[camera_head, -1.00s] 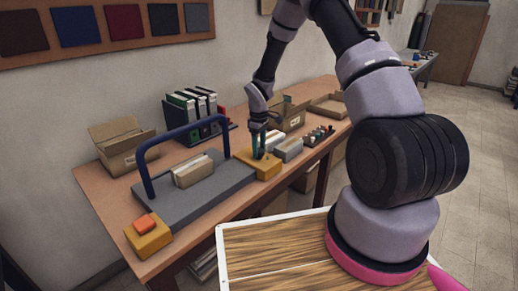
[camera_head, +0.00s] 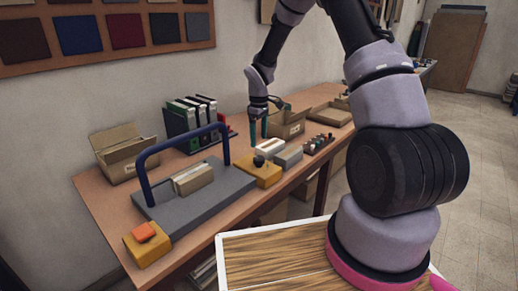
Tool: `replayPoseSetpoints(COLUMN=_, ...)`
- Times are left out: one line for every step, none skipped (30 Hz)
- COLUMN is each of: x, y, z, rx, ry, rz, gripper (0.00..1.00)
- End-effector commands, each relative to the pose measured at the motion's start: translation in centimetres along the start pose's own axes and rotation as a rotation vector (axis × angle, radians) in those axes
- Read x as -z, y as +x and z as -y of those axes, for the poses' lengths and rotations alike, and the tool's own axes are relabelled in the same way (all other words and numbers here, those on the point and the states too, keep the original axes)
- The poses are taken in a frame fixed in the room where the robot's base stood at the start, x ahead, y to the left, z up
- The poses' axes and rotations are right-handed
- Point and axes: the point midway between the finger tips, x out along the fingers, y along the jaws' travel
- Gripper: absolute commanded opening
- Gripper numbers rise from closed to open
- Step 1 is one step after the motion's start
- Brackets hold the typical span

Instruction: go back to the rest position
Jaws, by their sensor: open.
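My gripper (camera_head: 260,128) is in the air above the back part of the bench, with its teal fingers pointing down and apart. Nothing shows between them. My arm reaches across from the right side of the view.
The wooden bench (camera_head: 105,205) holds a grey press with a blue bar handle (camera_head: 187,136), a yellow block with an orange top (camera_head: 146,242), grey and white blocks (camera_head: 288,156), binders (camera_head: 195,122) and open cardboard boxes (camera_head: 124,158). Floor at right is clear.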

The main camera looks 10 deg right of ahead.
Motion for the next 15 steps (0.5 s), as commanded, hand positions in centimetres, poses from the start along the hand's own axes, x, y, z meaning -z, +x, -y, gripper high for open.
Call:
replayPoseSetpoints(x=0.0, y=-0.8, z=-0.1, rx=-0.002, ry=0.0, rz=-0.002, gripper=0.89)
replayPoseSetpoints(x=0.0, y=-1.1, z=-0.1, rx=-0.002, ry=0.0, rz=-0.002, gripper=0.89)
replayPoseSetpoints(x=0.0, y=-1.5, z=-0.1, rx=-0.001, ry=0.0, rz=-0.001, gripper=0.89)
replayPoseSetpoints(x=0.0, y=-1.7, z=-0.1, rx=-0.001, ry=0.0, rz=-0.001, gripper=0.89)
replayPoseSetpoints(x=0.0, y=-1.9, z=-0.1, rx=-0.001, ry=0.0, rz=-0.001, gripper=0.89)
replayPoseSetpoints(x=0.0, y=-2.0, z=0.0, rx=0.0, ry=0.0, rz=-0.001, gripper=0.89)
replayPoseSetpoints(x=0.0, y=-2.1, z=0.0, rx=0.0, ry=0.0, rz=-0.001, gripper=0.89)
replayPoseSetpoints(x=0.0, y=-2.2, z=0.0, rx=0.0, ry=0.0, rz=0.0, gripper=0.89)
replayPoseSetpoints(x=0.0, y=-2.2, z=0.0, rx=0.0, ry=0.0, rz=0.0, gripper=0.89)
replayPoseSetpoints(x=0.0, y=-2.2, z=0.0, rx=0.0, ry=0.0, rz=0.0, gripper=0.89)
replayPoseSetpoints(x=0.0, y=-2.2, z=0.0, rx=0.001, ry=0.0, rz=0.0, gripper=0.89)
replayPoseSetpoints(x=0.0, y=-2.2, z=0.0, rx=0.0, ry=0.0, rz=0.0, gripper=0.89)
replayPoseSetpoints(x=0.0, y=-2.2, z=0.0, rx=0.0, ry=0.0, rz=0.0, gripper=0.89)
replayPoseSetpoints(x=0.0, y=-2.2, z=0.0, rx=0.0, ry=0.0, rz=0.0, gripper=0.89)
replayPoseSetpoints(x=0.0, y=-2.2, z=0.0, rx=0.0, ry=0.0, rz=0.0, gripper=0.89)
